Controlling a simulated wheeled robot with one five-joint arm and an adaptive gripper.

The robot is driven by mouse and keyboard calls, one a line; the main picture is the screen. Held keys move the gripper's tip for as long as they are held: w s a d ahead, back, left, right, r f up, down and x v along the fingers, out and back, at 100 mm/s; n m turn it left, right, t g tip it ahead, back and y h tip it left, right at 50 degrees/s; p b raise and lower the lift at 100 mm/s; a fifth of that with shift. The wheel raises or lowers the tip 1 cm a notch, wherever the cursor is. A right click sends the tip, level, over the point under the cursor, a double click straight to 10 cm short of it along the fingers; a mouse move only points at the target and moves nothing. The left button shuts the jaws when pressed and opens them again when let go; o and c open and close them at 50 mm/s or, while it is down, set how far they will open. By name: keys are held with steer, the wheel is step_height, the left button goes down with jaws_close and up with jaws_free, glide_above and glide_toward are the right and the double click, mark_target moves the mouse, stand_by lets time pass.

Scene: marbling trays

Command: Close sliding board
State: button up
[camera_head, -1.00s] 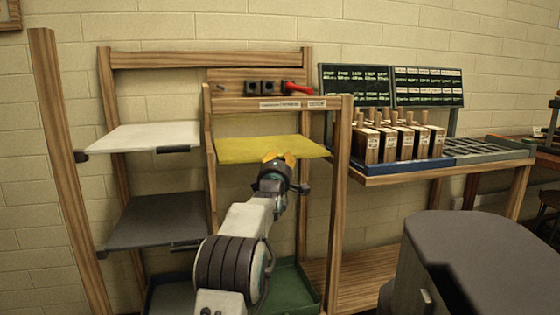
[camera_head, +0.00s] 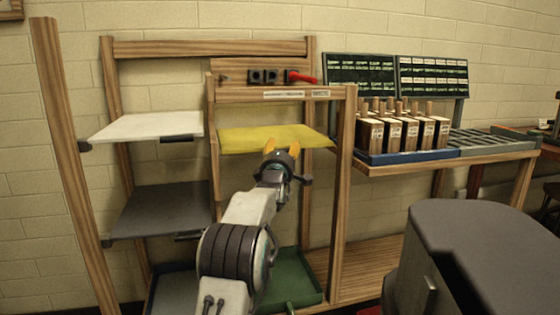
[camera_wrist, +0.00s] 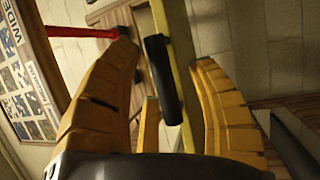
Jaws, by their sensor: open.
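The yellow sliding board (camera_head: 240,138) lies flat in the right bay of the wooden rack, below the bar with the red-handled tool. Its black handle (camera_wrist: 163,80) shows in the wrist view, on the yellow front edge (camera_wrist: 181,50). In the head view the wrist hides that handle. My gripper (camera_head: 283,150) is at the front edge of the yellow board.
A white board (camera_head: 150,125) and a grey board (camera_head: 160,208) sit in the rack's left bay. A green tray (camera_head: 297,280) is low in the right bay. Wooden posts (camera_head: 341,180) frame the bay. Handled wooden blocks (camera_head: 410,132) stand on the bench at right.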

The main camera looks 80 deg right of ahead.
steer(key=a+f, duration=0.2)
steer(key=a, duration=0.9)
steer(key=shift+a, duration=0.25)
steer(key=shift+w+f, duration=0.1)
stand_by(0.6)
